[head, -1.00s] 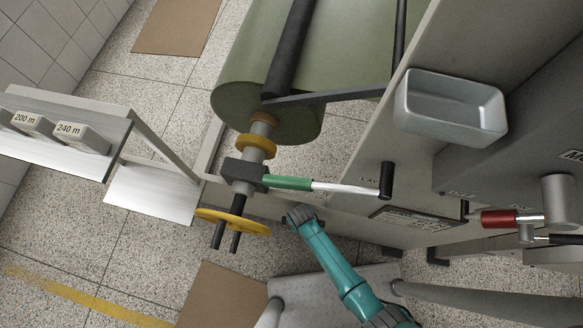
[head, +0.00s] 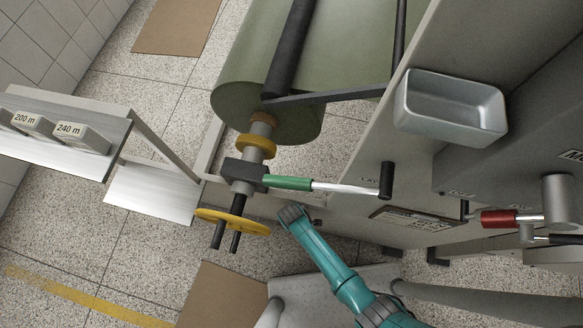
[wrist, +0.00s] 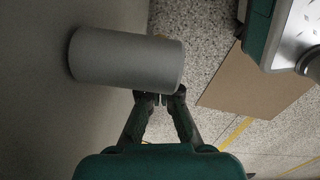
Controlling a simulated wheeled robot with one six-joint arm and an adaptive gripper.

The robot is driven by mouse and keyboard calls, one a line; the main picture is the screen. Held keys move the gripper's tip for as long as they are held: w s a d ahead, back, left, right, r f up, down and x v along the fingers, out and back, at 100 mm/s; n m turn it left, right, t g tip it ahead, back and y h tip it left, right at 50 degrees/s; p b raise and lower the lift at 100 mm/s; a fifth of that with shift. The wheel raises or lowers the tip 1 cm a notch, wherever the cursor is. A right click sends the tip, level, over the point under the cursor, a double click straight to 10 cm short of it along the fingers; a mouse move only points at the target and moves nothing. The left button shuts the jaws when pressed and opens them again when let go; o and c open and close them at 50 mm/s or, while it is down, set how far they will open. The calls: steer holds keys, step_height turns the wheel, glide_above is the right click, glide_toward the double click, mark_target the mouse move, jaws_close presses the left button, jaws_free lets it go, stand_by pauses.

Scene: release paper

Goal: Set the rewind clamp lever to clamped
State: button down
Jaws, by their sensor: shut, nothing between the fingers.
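A lever with a green sleeve (head: 288,183), a bright metal rod and a black end knob (head: 386,180) reaches from the dark block (head: 244,174) on the roll shaft toward the machine face. A second, red-handled lever (head: 497,218) sits at the right; I cannot tell from the labels which is the clamp lever. My gripper (wrist: 162,98) is shut and empty in the wrist view. Its fingertips are close to the lower edge of a grey cylinder (wrist: 127,60) beside a grey wall; contact cannot be told. The fingers cannot be made out in the head view.
A yellow handwheel (head: 233,221) is at the shaft end, close to my teal arm. A large green roll (head: 235,75) lies above. A grey tray (head: 450,105) sits on the machine. A shelf at left holds labelled blocks (head: 82,137).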

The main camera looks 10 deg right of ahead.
steer(key=shift+s+d+f+h, duration=0.25)
steer(key=shift+d+f+h, duration=0.35)
steer(key=shift+d, duration=0.2)
steer(key=shift+s+d+f+g+h, duration=0.1)
steer(key=shift+d+f+g+h, duration=0.1)
steer(key=shift+g+h, duration=0.4)
steer(key=shift+s+d+f, duration=0.15)
steer(key=shift+s+d, duration=0.15)
steer(key=shift+d, duration=0.4)
steer(key=shift+s+d+f+h, duration=0.1)
steer(key=shift+s+d+h, duration=0.2)
steer(key=shift+d, duration=0.1)
steer(key=w+a+r+m+t+y, duration=0.1)
steer(key=a+r, duration=0.2)
steer(key=r, duration=0.4)
steer(key=w+a+r+m+y, duration=0.1)
steer(key=a+r+y, duration=0.1)
steer(key=a+r, duration=0.35)
step_height(320, 180, down, 8)
steer(key=d, duration=0.2)
steer(key=shift+w+d+r, duration=0.15)
steer(key=shift+w+d, duration=0.05)
steer(key=shift+w, duration=0.2)
